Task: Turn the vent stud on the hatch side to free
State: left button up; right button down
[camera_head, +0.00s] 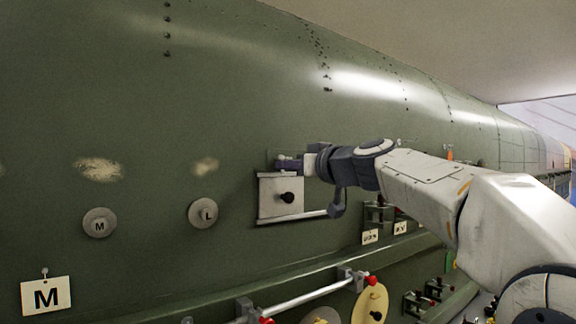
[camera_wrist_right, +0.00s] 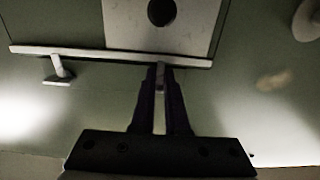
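My right gripper (camera_head: 288,164) is at the panel's upper edge in the head view. In the right wrist view the panel (camera_wrist_right: 125,22) is inverted, with a pale rail (camera_wrist_right: 105,53) along its edge. The two dark fingers (camera_wrist_right: 160,75) reach this rail with a narrow gap between them. A small pale peg (camera_wrist_right: 160,84), possibly the vent stud, shows between the fingertips. I cannot tell whether they touch it. My left gripper is out of view.
A rail with red ends (camera_head: 310,297) and a yellow plate (camera_head: 370,304) are below. A pale bracket (camera_wrist_right: 58,70) projects near the fingers.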

jog(key=n+b, duration=0.1)
jog(key=b, duration=0.1)
jog(key=n+b, duration=0.2)
jog(key=shift+w+d+f+n+b, duration=0.15)
jog(key=shift+d+f+n+b, duration=0.05)
jog(key=shift+n+b, duration=0.15)
jog(key=n+b, duration=0.1)
jog(key=n, duration=0.1)
jog(key=shift+w+d+r+n+b, duration=0.1)
jog(key=shift+d+r+n+b, duration=0.05)
jog(key=shift+n+b, duration=0.2)
jog(key=n, duration=0.1)
jog(key=n+b, duration=0.1)
jog(key=shift+w+d+r+n, duration=0.1)
jog(key=shift+r+n, duration=0.1)
jog(key=shift+n, duration=0.1)
jog(key=n, duration=0.2)
jog(key=shift+d+r+n, duration=0.1)
jog(key=shift+r+n, duration=0.1)
jog(key=shift+n, duration=0.2)
jog(key=n, duration=0.6)
jog(key=shift+r, duration=0.35)
